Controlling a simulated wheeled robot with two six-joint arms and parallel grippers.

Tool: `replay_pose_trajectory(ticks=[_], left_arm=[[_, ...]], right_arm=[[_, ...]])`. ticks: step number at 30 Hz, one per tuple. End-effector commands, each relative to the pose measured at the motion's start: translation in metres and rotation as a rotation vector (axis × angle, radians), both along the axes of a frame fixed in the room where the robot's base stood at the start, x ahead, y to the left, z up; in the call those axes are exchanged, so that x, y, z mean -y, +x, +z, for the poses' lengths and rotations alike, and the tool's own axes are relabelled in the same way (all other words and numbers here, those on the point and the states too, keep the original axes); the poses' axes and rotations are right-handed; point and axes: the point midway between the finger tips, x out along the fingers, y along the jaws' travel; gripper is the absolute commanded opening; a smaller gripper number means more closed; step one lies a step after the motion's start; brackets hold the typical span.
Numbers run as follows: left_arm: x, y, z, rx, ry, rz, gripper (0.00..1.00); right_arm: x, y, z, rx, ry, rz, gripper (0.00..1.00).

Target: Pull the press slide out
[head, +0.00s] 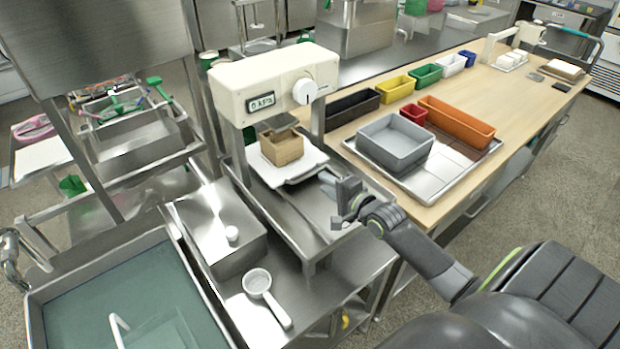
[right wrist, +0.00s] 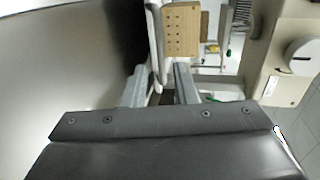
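The press (head: 272,75) has a cream head with a dial and a small display, above a steel frame. Its white slide (head: 288,170) lies under the head and carries a wooden box mould (head: 282,147). My right gripper (head: 332,190) is at the slide's front edge. In the right wrist view its two grey fingers (right wrist: 159,88) are apart, with the slide's pale edge (right wrist: 155,40) ahead, between the fingers' lines. The wooden mould (right wrist: 183,30) shows just beyond. I cannot tell whether either finger touches the slide. My left gripper is not in view.
A steel box (head: 215,225) and a white strainer (head: 258,285) are on the steel bench left of my right arm. A sink (head: 130,300) is at lower left.

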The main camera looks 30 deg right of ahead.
Motion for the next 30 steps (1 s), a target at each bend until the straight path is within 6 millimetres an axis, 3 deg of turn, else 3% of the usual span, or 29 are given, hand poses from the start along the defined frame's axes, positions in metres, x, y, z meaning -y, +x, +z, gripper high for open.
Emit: replay_pose_trajectory(ticks=[6,12,25,30], left_arm=[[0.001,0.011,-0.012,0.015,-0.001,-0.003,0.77],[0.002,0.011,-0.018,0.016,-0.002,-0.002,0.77],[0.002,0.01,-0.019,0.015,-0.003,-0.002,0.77],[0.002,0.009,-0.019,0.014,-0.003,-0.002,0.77]], right_arm=[[-0.004,0.041,-0.01,0.002,0.003,-0.001,0.26],[-0.005,0.066,-0.016,-0.001,0.002,0.0,0.26],[-0.006,0.075,-0.016,-0.001,0.0,0.0,0.26],[-0.006,0.075,-0.016,-0.001,0.0,0.0,0.06]])
